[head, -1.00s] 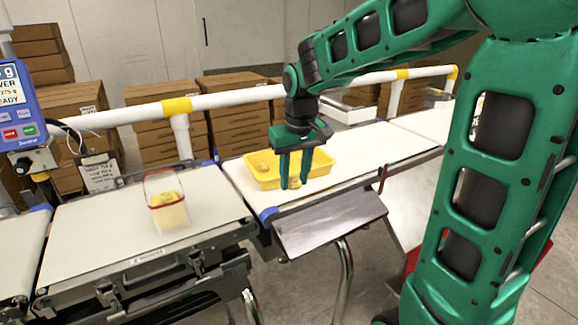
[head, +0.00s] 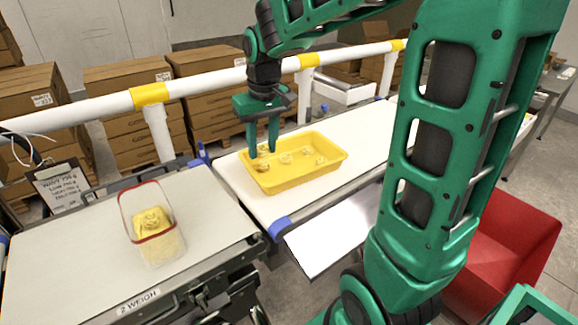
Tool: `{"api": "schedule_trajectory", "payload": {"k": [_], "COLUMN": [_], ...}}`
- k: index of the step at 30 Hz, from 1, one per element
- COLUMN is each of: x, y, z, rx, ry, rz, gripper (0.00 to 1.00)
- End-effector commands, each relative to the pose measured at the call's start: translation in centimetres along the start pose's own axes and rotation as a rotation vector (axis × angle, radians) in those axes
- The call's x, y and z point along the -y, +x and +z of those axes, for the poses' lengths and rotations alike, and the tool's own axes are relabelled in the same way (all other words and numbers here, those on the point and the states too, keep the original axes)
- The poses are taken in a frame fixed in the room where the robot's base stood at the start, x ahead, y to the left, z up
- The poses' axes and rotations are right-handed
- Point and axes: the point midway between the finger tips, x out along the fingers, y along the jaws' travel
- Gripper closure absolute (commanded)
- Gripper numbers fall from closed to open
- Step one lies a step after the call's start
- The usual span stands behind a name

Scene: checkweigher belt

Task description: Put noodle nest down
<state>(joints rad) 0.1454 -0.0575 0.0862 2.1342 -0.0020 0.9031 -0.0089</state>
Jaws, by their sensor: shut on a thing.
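My gripper (head: 263,155) points down at the left end of the yellow tray (head: 312,178). Its two green fingers are shut on a pale yellow noodle nest (head: 261,165) at the fingertips. I cannot tell whether this nest touches the tray floor. The tray rests on the white belt. A clear tub with a red rim (head: 157,240) stands on the left belt with yellow noodle nests inside.
The left belt (head: 75,250) is labelled "2 WEIGH" and is mostly bare around the tub. A white rail with yellow bands (head: 215,84) runs behind the belts. Stacked cardboard boxes (head: 120,85) stand beyond it. A red bin (head: 515,245) is at the right.

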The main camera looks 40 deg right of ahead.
Motion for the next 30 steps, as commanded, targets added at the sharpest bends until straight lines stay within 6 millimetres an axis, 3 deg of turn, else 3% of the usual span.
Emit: {"api": "schedule_trajectory", "payload": {"k": [13, 30], "x": [-2.0, -11.8], "y": [0.5, 6.7], "z": [0.1, -0.2], "rx": [0.002, 0.001], "ry": [0.02, 0.02], "rz": [0.003, 0.002], "gripper": [0.87, 0.87]}}
